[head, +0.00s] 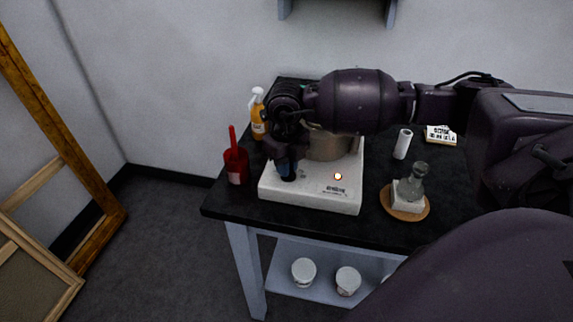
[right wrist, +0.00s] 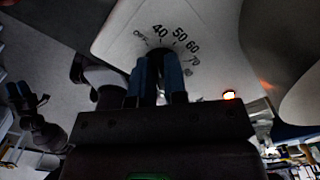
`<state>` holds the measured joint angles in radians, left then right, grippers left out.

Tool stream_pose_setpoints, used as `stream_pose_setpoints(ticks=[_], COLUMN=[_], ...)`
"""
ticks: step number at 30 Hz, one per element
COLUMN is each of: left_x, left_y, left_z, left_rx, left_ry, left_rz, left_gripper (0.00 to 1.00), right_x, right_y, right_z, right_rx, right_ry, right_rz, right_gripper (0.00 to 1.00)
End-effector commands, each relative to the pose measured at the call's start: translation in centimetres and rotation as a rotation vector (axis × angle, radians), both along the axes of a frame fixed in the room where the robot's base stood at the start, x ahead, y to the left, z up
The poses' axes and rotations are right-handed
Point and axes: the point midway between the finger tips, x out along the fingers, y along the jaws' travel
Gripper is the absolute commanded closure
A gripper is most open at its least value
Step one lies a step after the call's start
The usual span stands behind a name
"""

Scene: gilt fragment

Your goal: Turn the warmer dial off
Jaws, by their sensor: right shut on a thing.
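The warmer (head: 310,200) is a white unit on the black table, with a metal pot (head: 325,146) on top. Its printed dial scale (right wrist: 172,38) reads OFF, 40, 50, 60, 70 in the right wrist view. My right gripper (head: 288,172) reaches down at the warmer's front left. Its blue fingers (right wrist: 160,78) are shut on the dial, whose knob and pointer they mostly hide. An orange indicator light (head: 338,176) glows on the warmer; it also shows in the right wrist view (right wrist: 229,95). A dark pronged shape at that view's left edge may be my left gripper; its state is unclear.
A glass flask (head: 412,182) stands on a white block over a round cork mat (head: 387,203) at right. A white cylinder (head: 402,144) stands behind it. Jars are on the lower shelf.

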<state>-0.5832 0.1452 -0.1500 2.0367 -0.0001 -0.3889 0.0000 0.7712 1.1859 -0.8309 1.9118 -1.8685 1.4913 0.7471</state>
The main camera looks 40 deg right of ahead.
Motion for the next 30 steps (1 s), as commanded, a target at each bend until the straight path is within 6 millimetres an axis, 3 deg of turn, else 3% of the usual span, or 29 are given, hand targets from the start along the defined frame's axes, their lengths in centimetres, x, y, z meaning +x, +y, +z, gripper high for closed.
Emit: stream_pose_setpoints(ticks=[15, 30], left_x=[0.13, 0.24], left_y=[-0.08, -0.09], left_z=[-0.54, -0.50], left_rx=[0.000, 0.000], left_ry=[0.004, 0.003], left_rz=[-0.002, -0.003], left_gripper=[0.56, 0.56], right_x=[-0.01, -0.02], right_y=[0.22, 0.27], right_z=[0.03, 0.10], right_rx=[-0.001, -0.001], right_ry=[-0.001, -0.002], right_rz=[0.330, 0.388], right_gripper=[1.00, 1.00])
